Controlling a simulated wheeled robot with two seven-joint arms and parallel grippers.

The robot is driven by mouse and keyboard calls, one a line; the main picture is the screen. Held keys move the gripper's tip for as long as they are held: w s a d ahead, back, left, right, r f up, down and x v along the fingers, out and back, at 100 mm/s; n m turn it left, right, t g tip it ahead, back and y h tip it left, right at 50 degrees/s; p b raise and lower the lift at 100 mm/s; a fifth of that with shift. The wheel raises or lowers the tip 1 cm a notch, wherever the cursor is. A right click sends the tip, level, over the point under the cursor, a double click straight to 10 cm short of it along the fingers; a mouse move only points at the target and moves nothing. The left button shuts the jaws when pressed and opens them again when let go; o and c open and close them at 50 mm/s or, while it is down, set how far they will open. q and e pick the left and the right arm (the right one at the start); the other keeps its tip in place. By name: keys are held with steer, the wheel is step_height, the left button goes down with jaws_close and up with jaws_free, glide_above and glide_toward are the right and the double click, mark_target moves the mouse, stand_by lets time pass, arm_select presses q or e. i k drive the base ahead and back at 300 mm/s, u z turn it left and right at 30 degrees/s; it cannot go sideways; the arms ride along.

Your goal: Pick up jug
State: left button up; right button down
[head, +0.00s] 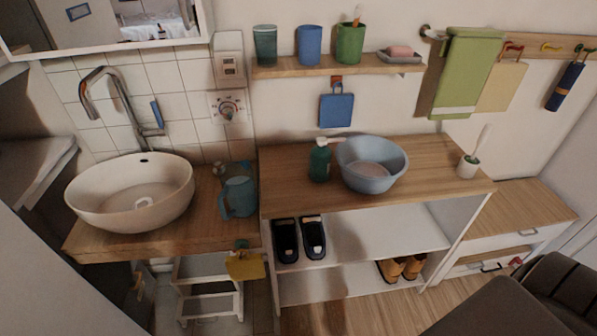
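A blue jug (238,197) stands upright on the wooden counter (140,237), just right of the white basin (135,196). Its handle is on its left side, facing the basin. A dark bottle-like item sits close behind it and is partly hidden. Neither of my grippers shows in the head view.
A tall faucet (95,88) stands behind the basin. On the higher shelf unit to the right are a green soap pump (320,160) and a blue-grey bowl (371,164). The counter in front of the jug is clear.

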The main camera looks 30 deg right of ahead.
mark_target(237, 181)
steer(key=u, duration=0.8)
steer(key=k, duration=0.35)
steer(key=u, duration=0.4)
